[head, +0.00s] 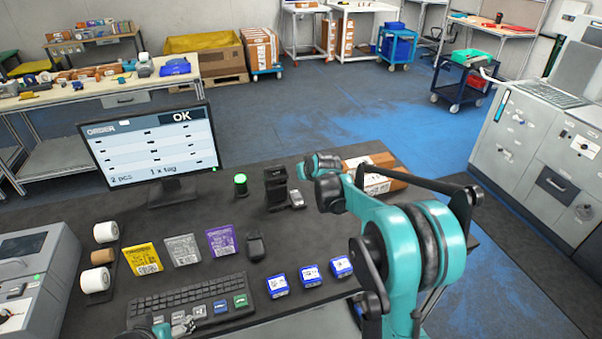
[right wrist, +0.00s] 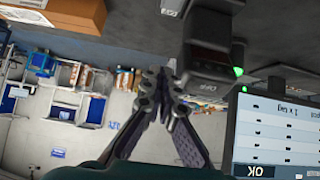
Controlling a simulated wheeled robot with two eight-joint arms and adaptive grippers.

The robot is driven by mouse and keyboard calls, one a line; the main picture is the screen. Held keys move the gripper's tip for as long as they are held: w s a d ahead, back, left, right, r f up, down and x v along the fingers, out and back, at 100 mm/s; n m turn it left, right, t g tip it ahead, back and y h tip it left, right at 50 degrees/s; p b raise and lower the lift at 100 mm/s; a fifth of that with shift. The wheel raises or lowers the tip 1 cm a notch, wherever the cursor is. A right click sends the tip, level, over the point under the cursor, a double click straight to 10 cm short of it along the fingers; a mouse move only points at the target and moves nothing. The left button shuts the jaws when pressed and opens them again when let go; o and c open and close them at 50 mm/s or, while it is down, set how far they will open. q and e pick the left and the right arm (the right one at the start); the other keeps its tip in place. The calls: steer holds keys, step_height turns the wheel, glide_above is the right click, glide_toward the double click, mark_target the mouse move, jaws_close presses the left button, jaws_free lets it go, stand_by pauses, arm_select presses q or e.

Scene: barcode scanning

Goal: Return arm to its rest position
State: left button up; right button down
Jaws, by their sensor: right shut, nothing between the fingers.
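My right arm, teal and black, reaches over the right side of the dark desk (head: 330,235) in the head view, its wrist near the scanner stand. In the right wrist view, which is upside down, my right gripper (right wrist: 166,80) is shut and empty, its fingertips together. The black scanner and stand (head: 276,188) are beside it; a scanner part also shows in the right wrist view (right wrist: 212,78). My right fingers are hidden by the wrist in the head view. My left gripper (head: 184,324) shows only partly at the bottom edge, by the keyboard.
The monitor (head: 150,150) reads OK. A cardboard box (head: 383,172) lies behind my right wrist. Yellow (head: 142,258), silver (head: 182,250) and purple (head: 222,240) packets, a mouse (head: 256,247), blue boxes (head: 310,276) and the keyboard (head: 185,302) occupy the desk.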

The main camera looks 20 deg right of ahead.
steer(key=s+a+r+g+b, duration=0.1)
steer(key=s+a+r, duration=0.15)
steer(key=s, duration=0.85)
steer(key=s+a+r, duration=0.2)
steer(key=s+r, duration=0.1)
steer(key=s, duration=0.8)
steer(key=s+f, duration=0.3)
steer(key=s, duration=0.6)
steer(key=s+a+f+g, duration=0.1)
steer(key=s+f, duration=0.3)
steer(key=s, duration=0.6)
steer(key=shift+s+a+g+b, duration=0.15)
steer(key=shift+s+g+b, duration=0.15)
steer(key=shift+b, duration=0.1)
steer(key=shift+w, duration=0.1)
